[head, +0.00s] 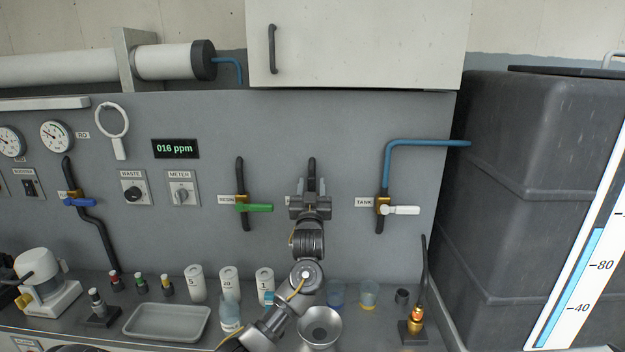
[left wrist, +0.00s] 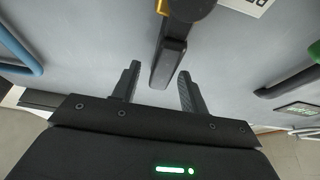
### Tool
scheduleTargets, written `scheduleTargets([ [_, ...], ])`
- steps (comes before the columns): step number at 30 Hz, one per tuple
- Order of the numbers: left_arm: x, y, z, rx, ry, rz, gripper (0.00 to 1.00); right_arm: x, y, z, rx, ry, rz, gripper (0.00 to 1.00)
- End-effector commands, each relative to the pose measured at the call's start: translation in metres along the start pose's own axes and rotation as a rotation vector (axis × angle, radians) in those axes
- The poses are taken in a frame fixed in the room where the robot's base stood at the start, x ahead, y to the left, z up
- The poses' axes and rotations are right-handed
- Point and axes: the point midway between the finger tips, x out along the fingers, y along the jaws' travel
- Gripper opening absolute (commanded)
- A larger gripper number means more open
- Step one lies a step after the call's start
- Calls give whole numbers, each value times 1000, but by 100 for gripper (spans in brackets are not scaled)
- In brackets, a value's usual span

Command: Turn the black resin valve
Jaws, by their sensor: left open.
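The black resin valve's lever (left wrist: 168,62) shows in the left wrist view, hanging from a brass-coloured body at the top edge. Its end lies between the two fingers of my left gripper (left wrist: 159,70), with a visible gap on each side. In the head view my left gripper (head: 311,188) is open in front of the panel and hides the valve. Only the black pipe (head: 311,164) above it shows there. My right gripper is not in view.
A green-handled valve (head: 258,208) is left of my gripper, and a white-handled TANK valve (head: 402,210) is right. Bottles, beakers (head: 369,292) and a metal funnel (head: 320,326) crowd the counter below. A dark tank (head: 530,180) stands at the right.

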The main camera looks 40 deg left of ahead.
Motion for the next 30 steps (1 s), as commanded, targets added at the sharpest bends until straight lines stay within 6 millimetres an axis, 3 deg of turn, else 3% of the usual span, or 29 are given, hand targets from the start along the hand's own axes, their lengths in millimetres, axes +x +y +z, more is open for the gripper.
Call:
scheduleTargets([
  [6,16,0,0,0,-1,1,44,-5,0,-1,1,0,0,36],
  [14,17,0,0,0,-1,1,44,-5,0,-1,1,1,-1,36],
  [24,16,0,0,-1,-1,1,2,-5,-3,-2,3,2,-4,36],
  [30,15,3,0,-1,-1,2,0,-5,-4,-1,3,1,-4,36],
])
